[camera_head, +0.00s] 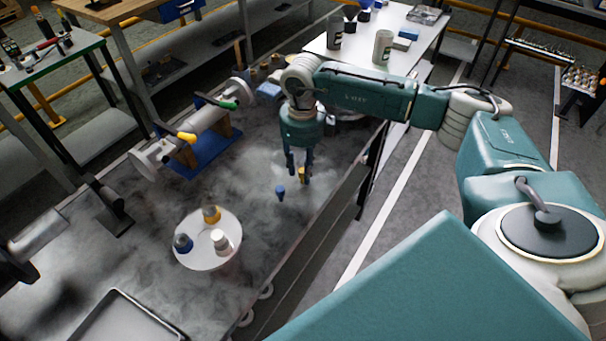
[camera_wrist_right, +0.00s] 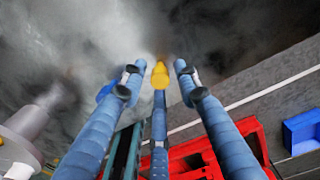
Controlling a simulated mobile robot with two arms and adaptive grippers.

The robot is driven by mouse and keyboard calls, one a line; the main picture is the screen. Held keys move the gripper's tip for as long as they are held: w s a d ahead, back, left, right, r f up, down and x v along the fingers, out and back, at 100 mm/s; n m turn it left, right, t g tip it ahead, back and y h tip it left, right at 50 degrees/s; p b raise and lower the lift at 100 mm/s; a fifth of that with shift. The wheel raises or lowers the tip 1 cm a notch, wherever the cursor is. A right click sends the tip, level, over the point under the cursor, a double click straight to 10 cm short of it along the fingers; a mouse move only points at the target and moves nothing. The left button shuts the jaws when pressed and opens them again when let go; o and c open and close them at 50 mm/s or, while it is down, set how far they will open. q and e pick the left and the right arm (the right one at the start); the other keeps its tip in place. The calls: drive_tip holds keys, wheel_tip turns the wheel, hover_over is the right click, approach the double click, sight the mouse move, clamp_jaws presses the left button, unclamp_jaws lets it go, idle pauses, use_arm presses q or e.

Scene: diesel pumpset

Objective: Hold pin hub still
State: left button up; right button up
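My right gripper (camera_head: 298,176) points down over the grey bench top, and its fingers also show in the right wrist view (camera_wrist_right: 158,72). The fingers stand apart, with visible gaps around a small yellow piece (camera_wrist_right: 160,75) between the tips. I cannot tell whether the third finger touches it. A small blue piece (camera_head: 280,192) sits on the bench beside the gripper. A grey flanged shaft assembly (camera_head: 206,121), possibly with the pin hub, rests on a blue stand, left of the gripper and apart from it. I cannot single out the pin hub with certainty. My left gripper is not recognisable.
A round white dish (camera_head: 200,262) holds blue, yellow and white pieces at the front of the bench. A metal tray (camera_head: 128,318) lies at the lower left. A white table (camera_head: 412,45) with grey cups stands behind.

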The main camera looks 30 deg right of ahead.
sight(303, 170)
idle(0.7)
clamp_jaws()
drive_tip(key=shift+r, duration=0.1)
drive_tip(key=shift+r+p, duration=0.85)
drive_tip(key=shift+r, duration=0.85)
